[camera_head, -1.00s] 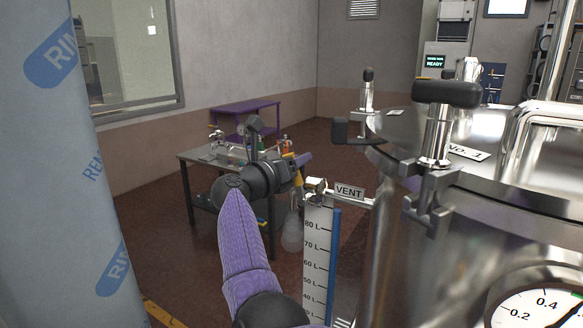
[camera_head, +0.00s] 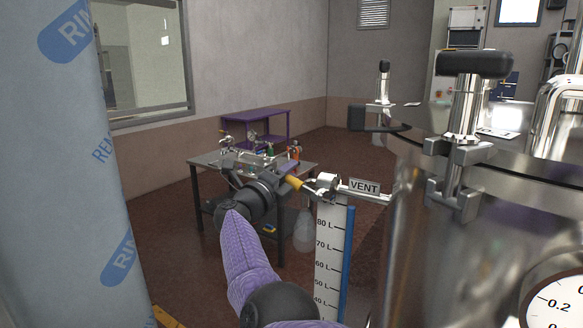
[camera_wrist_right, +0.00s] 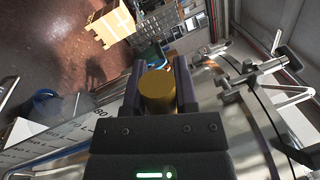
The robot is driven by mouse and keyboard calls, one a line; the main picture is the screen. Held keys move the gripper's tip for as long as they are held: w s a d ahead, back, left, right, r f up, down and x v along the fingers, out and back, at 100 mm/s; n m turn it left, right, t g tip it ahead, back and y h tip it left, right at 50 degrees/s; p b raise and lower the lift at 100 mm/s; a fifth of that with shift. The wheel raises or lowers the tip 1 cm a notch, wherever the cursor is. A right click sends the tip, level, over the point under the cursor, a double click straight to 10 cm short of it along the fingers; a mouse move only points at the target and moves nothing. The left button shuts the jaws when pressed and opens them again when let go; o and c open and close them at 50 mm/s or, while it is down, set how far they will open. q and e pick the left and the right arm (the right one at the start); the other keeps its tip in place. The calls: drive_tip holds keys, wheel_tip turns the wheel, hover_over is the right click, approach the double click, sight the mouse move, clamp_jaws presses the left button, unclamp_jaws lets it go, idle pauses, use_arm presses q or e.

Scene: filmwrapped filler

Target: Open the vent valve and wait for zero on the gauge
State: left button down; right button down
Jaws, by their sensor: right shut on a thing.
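The vent valve (camera_head: 328,184) is a small metal fitting at the left end of a thin pipe, beside a VENT label (camera_head: 364,186). Its yellow handle (camera_head: 294,182) points left toward my right gripper (camera_head: 284,184). In the right wrist view the yellow handle (camera_wrist_right: 157,92) sits between the two dark fingers, which are shut on it. The gauge (camera_head: 556,302) is cut off at the lower right corner. Its 0.2 mark shows, but its needle is out of view. My left gripper is not in view.
The steel vessel (camera_head: 400,250) fills the right side, with clamps on its lid. A litre scale (camera_head: 331,255) stands below the valve. A film-wrapped column (camera_head: 70,170) blocks the left. A work table (camera_head: 205,162) with small fittings stands behind my arm.

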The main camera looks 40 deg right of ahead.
drive_tip(key=shift+w+f+n+t+p, duration=0.15)
drive_tip(key=shift+f+n+t+p, duration=0.3)
drive_tip(key=shift+n, duration=0.75)
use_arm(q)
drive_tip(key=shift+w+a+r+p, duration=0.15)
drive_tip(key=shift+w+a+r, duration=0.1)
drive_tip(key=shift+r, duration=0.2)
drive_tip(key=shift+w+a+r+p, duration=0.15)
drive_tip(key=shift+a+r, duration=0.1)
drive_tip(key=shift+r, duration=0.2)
use_arm(e)
drive_tip(key=shift+a+f+n, duration=0.1)
drive_tip(key=shift+f+n, duration=0.65)
drive_tip(key=shift+n, duration=0.05)
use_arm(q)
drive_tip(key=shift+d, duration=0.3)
use_arm(e)
drive_tip(key=shift+c, duration=2)
unclamp_jaws()
drive_tip(key=shift+w, duration=0.1)
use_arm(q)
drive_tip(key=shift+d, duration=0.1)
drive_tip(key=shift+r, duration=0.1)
use_arm(e)
drive_tip(key=shift+a, duration=0.1)
